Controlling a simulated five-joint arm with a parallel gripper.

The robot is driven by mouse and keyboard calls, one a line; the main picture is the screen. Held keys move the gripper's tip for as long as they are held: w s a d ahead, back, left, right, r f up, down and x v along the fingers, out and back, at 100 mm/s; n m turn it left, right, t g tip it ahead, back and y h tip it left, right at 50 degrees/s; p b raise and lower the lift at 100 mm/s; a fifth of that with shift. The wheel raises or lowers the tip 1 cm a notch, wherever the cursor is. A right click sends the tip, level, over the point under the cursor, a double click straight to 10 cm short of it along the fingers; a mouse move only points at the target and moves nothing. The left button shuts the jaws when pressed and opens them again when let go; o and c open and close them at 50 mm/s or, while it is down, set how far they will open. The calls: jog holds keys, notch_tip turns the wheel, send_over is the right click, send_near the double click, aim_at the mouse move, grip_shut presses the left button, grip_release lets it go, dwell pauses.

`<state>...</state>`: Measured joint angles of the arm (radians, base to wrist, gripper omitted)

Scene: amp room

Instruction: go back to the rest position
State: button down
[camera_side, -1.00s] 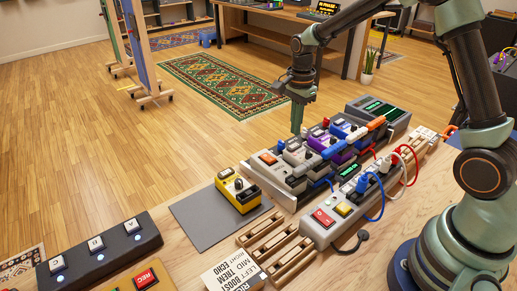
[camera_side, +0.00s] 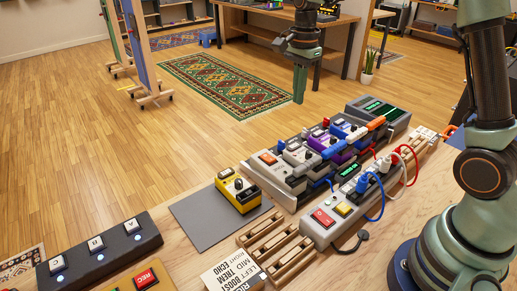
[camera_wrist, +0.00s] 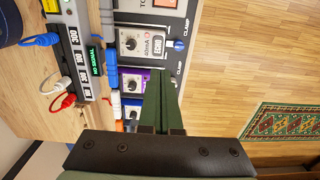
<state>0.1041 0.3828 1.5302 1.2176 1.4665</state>
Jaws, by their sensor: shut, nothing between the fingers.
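My gripper (camera_side: 299,98) hangs with its fingers pointing down, above and behind the pedalboard (camera_side: 283,196) in the side view. Its fingers are shut together with nothing between them. In the wrist view the shut green fingers (camera_wrist: 158,108) show in front of a purple pedal (camera_wrist: 134,83) and other pedals. The fingers look clear of the pedals in the side view. The pedalboard carries a row of several pedals, with a grey one with an orange-red switch (camera_side: 267,158) at its near end.
A yellow pedal (camera_side: 238,192) stands on a grey mat (camera_side: 195,222). A power box (camera_side: 325,228) with blue, red and white cables is beside the board. Wooden racks (camera_side: 262,230), a label card (camera_side: 230,275) and a black footswitch (camera_side: 98,250) lie nearer. Above the board is open air.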

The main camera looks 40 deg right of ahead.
jog(key=s+a+r+n+t, duration=0.2)
jog(key=s+n, duration=0.6)
jog(key=n, duration=0.1)
jog(key=s+a+r+n+t, duration=0.2)
jog(key=s+n+t, duration=0.1)
jog(key=s+n, duration=0.5)
jog(key=shift+s+a+r+n, duration=0.3)
jog(key=shift+a+r+n, duration=0.1)
jog(key=shift+n, duration=0.1)
